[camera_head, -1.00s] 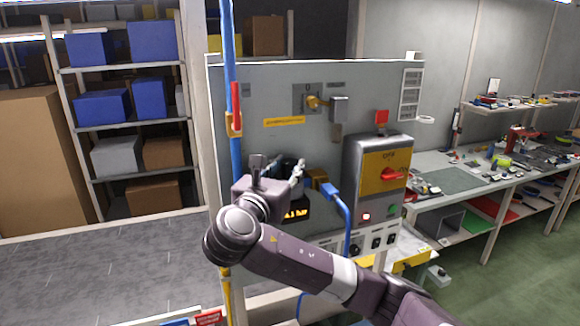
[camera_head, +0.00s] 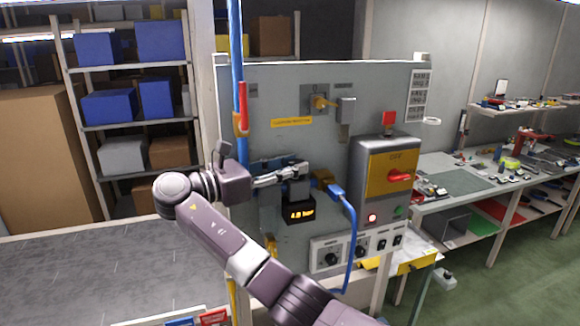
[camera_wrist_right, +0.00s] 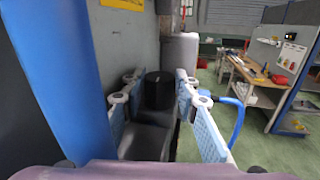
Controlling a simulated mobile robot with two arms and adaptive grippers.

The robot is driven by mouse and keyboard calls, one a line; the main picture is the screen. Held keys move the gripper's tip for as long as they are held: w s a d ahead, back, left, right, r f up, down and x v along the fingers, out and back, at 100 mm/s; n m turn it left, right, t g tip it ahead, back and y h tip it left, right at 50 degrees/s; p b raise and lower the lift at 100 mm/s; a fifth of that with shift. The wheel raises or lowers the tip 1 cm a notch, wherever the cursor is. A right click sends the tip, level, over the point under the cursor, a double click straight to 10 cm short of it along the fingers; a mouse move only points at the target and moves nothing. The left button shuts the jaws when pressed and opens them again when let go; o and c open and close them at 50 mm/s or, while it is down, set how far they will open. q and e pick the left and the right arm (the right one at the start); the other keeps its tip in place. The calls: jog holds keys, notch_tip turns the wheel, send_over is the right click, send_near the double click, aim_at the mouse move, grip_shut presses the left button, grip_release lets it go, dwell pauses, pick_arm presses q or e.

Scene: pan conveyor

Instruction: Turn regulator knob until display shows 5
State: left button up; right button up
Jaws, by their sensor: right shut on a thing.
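The regulator's display (camera_head: 300,213) is a small black box on the grey panel with glowing orange text that appears to read 4.8 bar. A dark regulator body stands just above it. My right gripper (camera_head: 292,174) reaches in from the left above the display and is shut on the regulator knob. In the right wrist view the black round knob (camera_wrist_right: 159,90) sits between the blue-padded fingers of my right gripper (camera_wrist_right: 155,102). In the head view the fingers largely hide the knob. My left gripper is not in view.
A blue hose (camera_head: 350,240) curves down right of the display. A blue vertical pipe (camera_head: 237,60) with a red lever (camera_head: 243,100) stands to the left. A grey switch box (camera_head: 385,190) with a red handle is on the right. Black knobs and switches (camera_head: 360,251) sit below.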

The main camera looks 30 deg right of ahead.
jog(key=shift+m+g, duration=0.3)
jog(key=shift+g, duration=0.2)
jog(key=o, duration=1)
jog(key=shift+d, duration=0.1)
jog(key=shift+o, duration=0.7)
jog(key=shift+s, duration=0.15)
jog(key=shift+r, duration=0.1)
jog(key=a, duration=0.7)
jog(key=shift+w, duration=0.4)
jog(key=shift+s+a, duration=0.15)
jog(key=shift+a, duration=0.3)
